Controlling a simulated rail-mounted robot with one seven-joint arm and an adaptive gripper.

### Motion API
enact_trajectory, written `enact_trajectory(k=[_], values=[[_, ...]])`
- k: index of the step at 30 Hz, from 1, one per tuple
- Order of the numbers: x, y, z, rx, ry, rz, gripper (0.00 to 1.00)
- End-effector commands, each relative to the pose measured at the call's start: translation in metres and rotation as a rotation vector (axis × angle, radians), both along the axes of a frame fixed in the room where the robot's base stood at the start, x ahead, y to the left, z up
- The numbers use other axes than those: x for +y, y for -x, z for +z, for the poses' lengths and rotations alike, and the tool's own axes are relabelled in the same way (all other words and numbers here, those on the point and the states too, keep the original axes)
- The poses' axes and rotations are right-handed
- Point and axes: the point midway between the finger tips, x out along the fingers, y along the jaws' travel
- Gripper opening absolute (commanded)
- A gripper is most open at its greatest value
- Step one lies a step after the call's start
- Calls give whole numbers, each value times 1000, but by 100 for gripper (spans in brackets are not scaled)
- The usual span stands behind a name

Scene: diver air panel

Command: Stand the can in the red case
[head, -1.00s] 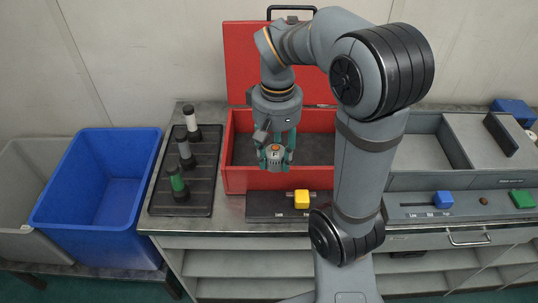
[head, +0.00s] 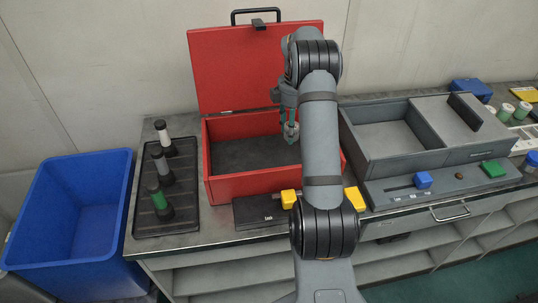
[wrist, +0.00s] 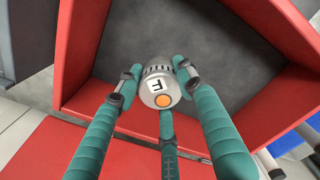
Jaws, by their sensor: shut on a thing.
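My gripper (head: 291,132) is over the right part of the case there, largely hidden by my arm. I cannot tell whether the can touches the case floor.
A black rack (head: 188,218) with several upright cylinders stands left of the case, and a blue bin (head: 65,215) is further left. A grey compartment box (head: 385,163) adjoins the case on the right. Yellow blocks (head: 289,199) sit in front. The case's left floor is clear.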

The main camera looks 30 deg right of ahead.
Motion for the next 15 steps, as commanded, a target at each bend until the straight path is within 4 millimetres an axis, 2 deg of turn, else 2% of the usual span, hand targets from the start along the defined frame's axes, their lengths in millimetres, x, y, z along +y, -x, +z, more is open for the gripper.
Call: enact_trajectory(k=[1,6,10,15], values=[[15,-2,-6,5,-2,6,6],[52,-9,-28,3,-1,3,6],[68,-13,-39,1,0,1,6],[75,-14,-47,2,0,-3,6]])
